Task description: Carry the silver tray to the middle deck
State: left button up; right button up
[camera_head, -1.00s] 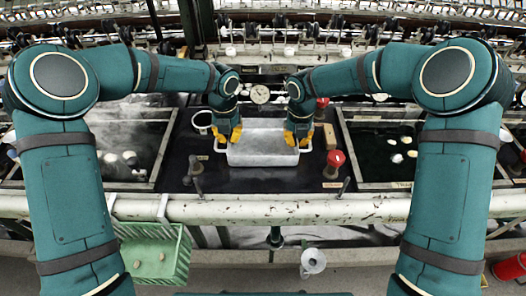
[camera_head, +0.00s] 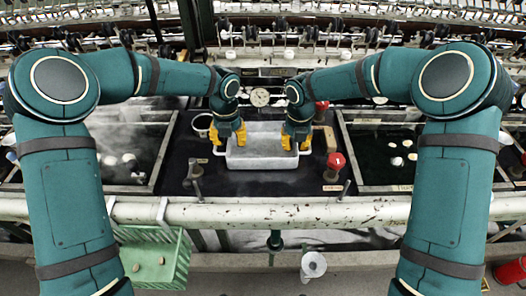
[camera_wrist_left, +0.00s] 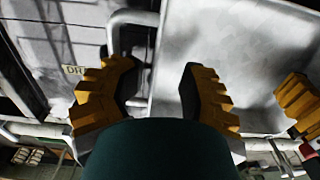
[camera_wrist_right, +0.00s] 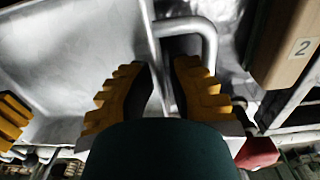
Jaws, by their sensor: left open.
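The silver tray (camera_head: 262,159), a shallow metal pan with a loop handle at each end, sits level on the dark deck (camera_head: 265,183) between two basins. My left gripper (camera_head: 227,143) is at its left end. In the left wrist view the open fingers (camera_wrist_left: 158,88) straddle the tray's rim and handle (camera_wrist_left: 113,42) with a gap. My right gripper (camera_head: 297,145) is at the right end. In the right wrist view its fingers (camera_wrist_right: 162,85) stand apart around the rim beside the handle (camera_wrist_right: 208,45), with a narrower gap. The fingertips' contact is partly hidden.
Water basins with pale cocoons lie left (camera_head: 125,160) and right (camera_head: 385,160). A red-topped object (camera_head: 335,161) and a wooden block (camera_head: 330,138) stand close right of the tray. A cup (camera_head: 202,124) is at its left. A pale rail (camera_head: 270,212) runs in front.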

jog(key=shift+d, duration=0.4)
pick_arm(q)
notch_tip(320, 180, up, 8)
pick_arm(e)
jog(key=shift+a, duration=0.15)
jog(key=o, duration=0.9)
jog(key=shift+o, duration=0.2)
notch_tip(320, 180, up, 12)
